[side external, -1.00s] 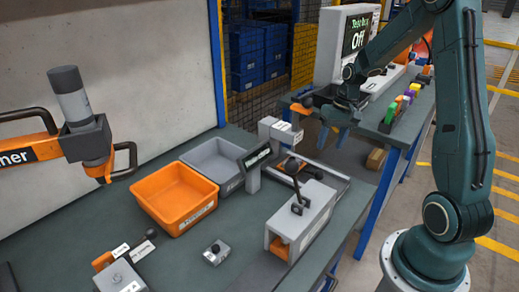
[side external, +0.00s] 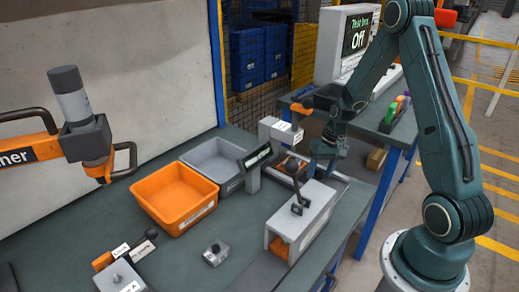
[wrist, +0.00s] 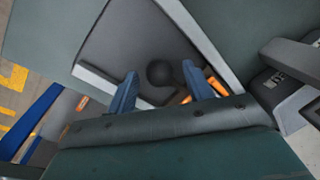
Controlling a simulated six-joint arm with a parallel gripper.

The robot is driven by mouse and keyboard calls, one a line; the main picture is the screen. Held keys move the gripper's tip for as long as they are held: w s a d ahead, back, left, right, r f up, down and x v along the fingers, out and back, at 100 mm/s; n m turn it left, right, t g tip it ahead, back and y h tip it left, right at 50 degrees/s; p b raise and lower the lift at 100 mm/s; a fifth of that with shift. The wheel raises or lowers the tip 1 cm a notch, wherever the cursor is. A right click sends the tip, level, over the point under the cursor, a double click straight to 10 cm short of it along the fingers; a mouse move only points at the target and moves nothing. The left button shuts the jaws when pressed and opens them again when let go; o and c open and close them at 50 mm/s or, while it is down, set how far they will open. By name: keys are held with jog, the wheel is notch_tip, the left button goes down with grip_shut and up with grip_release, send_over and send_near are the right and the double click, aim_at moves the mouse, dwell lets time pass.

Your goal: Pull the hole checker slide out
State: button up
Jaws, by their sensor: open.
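The hole checker appears to be the grey post unit (side external: 277,132) with a flat dark bed between light rails (side external: 335,180) at the bench's right side. In the wrist view the dark bed (wrist: 135,42) lies under me, with a black ball knob (wrist: 158,73) on it, probably the slide's handle. My gripper (side external: 322,152) is over the far end of this bed, pointing down. In the wrist view its blue fingers (wrist: 160,69) are open, one on each side of the knob. I cannot tell whether they reach down to its height, and I see no contact.
A grey box fixture (side external: 305,222) with a black-ball lever (side external: 292,166) stands close in front of the bed. An orange bin (side external: 172,196) and a grey bin (side external: 212,162) sit to the left. A display reading "Off" (side external: 358,35) stands on the bench behind.

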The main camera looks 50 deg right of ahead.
jog(key=shift+c, duration=0.2)
grip_shut()
jog(key=s, duration=1.2)
jog(key=shift+s, duration=0.3)
jog(key=shift+o, duration=0.2)
grip_release()
jog(key=shift+w+r, duration=0.1)
notch_tip(320, 180, up, 13)
jog(key=s+d, duration=0.1)
jog(key=d, duration=0.1)
jog(key=shift+s+r, duration=0.15)
jog(key=shift+s, duration=0.15)
jog(key=shift+w+r, duration=0.1)
